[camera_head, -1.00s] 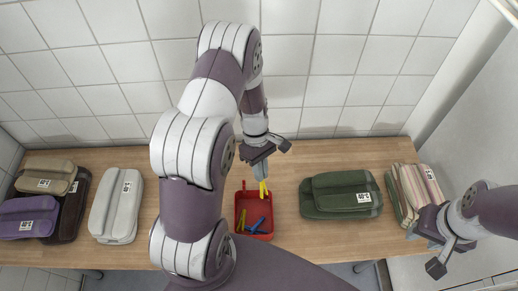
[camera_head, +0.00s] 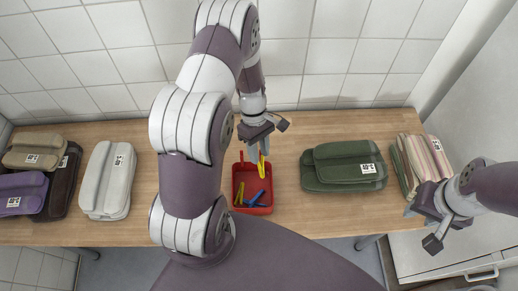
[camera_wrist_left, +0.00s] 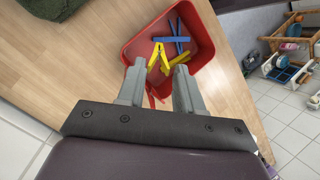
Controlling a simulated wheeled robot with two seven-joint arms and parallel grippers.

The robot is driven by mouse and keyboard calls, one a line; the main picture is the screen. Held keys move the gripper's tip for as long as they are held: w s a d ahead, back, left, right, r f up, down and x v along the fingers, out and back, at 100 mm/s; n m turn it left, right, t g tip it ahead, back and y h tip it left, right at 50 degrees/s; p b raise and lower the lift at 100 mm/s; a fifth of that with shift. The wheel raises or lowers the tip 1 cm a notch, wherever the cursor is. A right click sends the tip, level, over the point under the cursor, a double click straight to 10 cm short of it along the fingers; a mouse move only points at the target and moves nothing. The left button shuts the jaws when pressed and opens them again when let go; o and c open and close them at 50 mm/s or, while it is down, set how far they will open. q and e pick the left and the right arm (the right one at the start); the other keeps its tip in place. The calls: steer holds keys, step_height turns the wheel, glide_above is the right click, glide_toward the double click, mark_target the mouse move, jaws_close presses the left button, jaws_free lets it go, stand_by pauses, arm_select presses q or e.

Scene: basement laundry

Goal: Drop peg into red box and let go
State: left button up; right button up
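The red box (camera_head: 239,208) stands on the table below my left gripper (camera_head: 259,150). In the left wrist view the box (camera_wrist_left: 207,25) lies just beyond the fingertips. My left gripper (camera_wrist_left: 160,75) is open, its fingers clearly apart on both sides. A yellow peg (camera_head: 262,168) shows just below the fingers, over the box's far right part. In the wrist view this peg (camera_wrist_left: 157,56) lies between and beyond the tips, touching neither; I cannot tell whether it rests or is falling. Another yellow peg (camera_head: 240,193) and blue pegs (camera_head: 256,197) lie inside the box. My right gripper (camera_head: 421,227) is open and empty.
A green folded cloth bundle (camera_head: 342,167) lies right of the box, and striped cloths (camera_head: 420,160) lie further right. A pale bundle (camera_head: 108,180) and several dark, purple and tan ones (camera_head: 33,150) lie left. The tiled wall (camera_head: 300,45) closes the back.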

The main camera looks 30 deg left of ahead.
arm_select(q)
steer(key=shift+w, duration=0.1)
steer(key=p+v, duration=0.2)
steer(key=v, duration=1)
steer(key=shift+a+r+p, duration=0.15)
steer(key=shift+r+p, duration=0.15)
steer(key=shift+p, duration=0.1)
